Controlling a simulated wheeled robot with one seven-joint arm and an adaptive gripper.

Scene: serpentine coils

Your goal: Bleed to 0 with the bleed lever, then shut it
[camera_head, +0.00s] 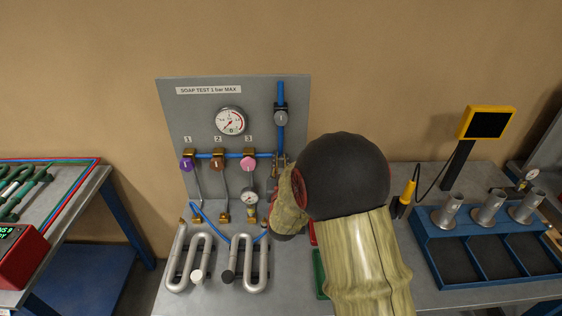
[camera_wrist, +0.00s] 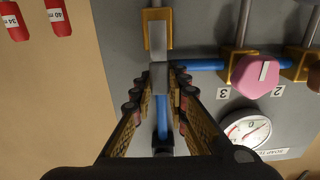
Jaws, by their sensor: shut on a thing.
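The grey bleed lever (camera_wrist: 158,45) shows in the wrist view, running from a brass fitting (camera_wrist: 155,14) down between my fingers. My gripper (camera_wrist: 160,76) is shut on its lower end, with a finger on each side. In the head view, my arm and wrist hide most of the gripper, and the brass valve (camera_head: 279,160) shows just left of them. The white pressure gauge (camera_head: 230,121) is on the grey panel (camera_head: 176,115); it is also partly visible in the wrist view (camera_wrist: 245,130). Its needle is too small to read surely.
Purple (camera_head: 187,164), brown (camera_head: 217,163) and pink (camera_head: 249,163) knobs sit along the blue pipe. Silver serpentine coils (camera_head: 190,262) lie on the bench below. A blue compartment tray (camera_head: 433,240) stands right of my arm, and a tool table (camera_head: 85,195) is at left.

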